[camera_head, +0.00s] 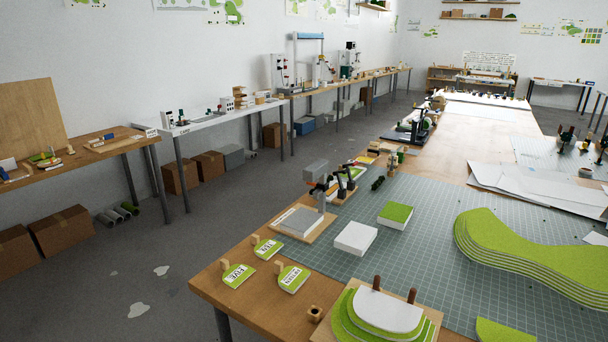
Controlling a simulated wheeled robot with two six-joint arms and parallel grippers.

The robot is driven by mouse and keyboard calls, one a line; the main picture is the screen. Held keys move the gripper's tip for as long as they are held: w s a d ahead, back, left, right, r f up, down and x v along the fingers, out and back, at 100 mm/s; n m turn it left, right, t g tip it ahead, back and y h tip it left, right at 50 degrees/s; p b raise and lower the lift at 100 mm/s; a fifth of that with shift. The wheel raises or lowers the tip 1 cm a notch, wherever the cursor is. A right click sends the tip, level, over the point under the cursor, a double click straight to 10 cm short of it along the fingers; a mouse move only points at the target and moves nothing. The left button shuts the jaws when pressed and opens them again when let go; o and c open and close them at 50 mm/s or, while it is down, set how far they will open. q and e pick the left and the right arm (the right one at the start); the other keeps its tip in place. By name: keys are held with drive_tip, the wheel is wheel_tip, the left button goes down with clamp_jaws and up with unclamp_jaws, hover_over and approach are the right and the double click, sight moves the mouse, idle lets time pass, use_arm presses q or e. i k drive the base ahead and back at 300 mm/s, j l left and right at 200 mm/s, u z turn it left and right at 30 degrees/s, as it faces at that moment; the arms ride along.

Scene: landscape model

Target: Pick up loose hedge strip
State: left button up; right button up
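A small dark green strip (378,184) lies on the grey-green cutting mat (430,215), just right of a small bench tool with a grey head. It looks like the loose hedge strip, but it is too small to be certain. A white block (356,238) and a green-topped block (396,214) lie on the mat in front of it, apart from it. Neither of my grippers shows in the head view.
The wooden table (240,299) carries a tool on a board (303,223), green labelled pieces (238,275), a layered green stack with two pegs (375,310) and large curved green layers (520,260). White sheets (540,185) lie at right. Open floor (130,260) is at left.

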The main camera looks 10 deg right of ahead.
sight(377, 184)
drive_tip(key=i+z, duration=0.45)
drive_tip(key=i+j+z, duration=0.15)
drive_tip(key=i+z, duration=0.3)
